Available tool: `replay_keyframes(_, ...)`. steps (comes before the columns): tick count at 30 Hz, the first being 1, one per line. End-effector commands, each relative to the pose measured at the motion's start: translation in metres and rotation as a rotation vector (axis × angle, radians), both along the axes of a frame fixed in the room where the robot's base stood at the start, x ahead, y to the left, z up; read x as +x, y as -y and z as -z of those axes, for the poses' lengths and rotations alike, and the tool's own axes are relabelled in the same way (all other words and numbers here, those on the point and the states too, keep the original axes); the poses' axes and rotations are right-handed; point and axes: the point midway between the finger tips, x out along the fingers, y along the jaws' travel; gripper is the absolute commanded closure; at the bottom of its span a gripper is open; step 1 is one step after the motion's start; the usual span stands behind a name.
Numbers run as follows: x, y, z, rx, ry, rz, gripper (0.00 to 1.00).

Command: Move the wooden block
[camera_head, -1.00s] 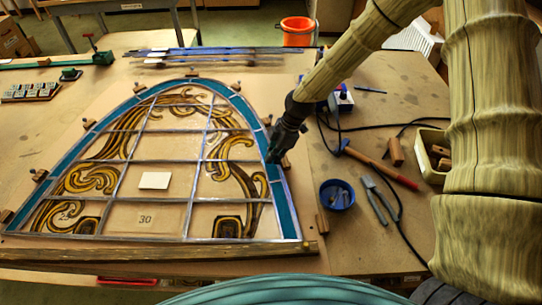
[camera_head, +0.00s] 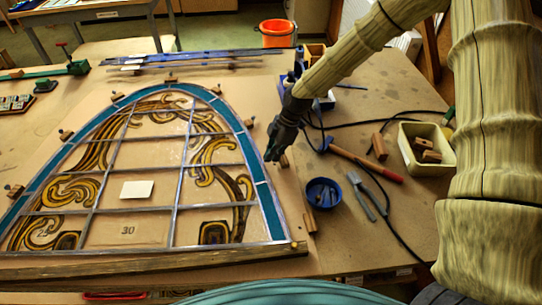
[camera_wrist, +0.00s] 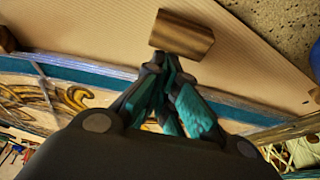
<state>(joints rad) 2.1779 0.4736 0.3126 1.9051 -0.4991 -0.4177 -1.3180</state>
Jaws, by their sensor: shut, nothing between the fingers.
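A small wooden block (camera_head: 284,160) stands just outside the right edge of the arched leaded panel (camera_head: 152,213), partly hidden by my gripper. In the wrist view, a wooden block (camera_wrist: 182,35) lies on the pale board just beyond my fingertips, with a small gap or light contact; I cannot tell which. My gripper (camera_head: 272,156) points down beside the panel's blue glass border. In the wrist view my gripper (camera_wrist: 166,65) has its fingertips together, with nothing between them.
Several other small blocks stand around the panel. A wooden bar (camera_head: 150,262) edges the front.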

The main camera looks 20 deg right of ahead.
Motion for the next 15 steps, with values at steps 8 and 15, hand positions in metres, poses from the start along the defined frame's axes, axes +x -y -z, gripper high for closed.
replay_keyframes(8, 0.000, -0.002, 0.000, 0.000, 0.000, 0.001, 1.00)
replay_keyframes(15, -0.001, -0.028, 0.000, -0.001, 0.001, 0.003, 1.00)
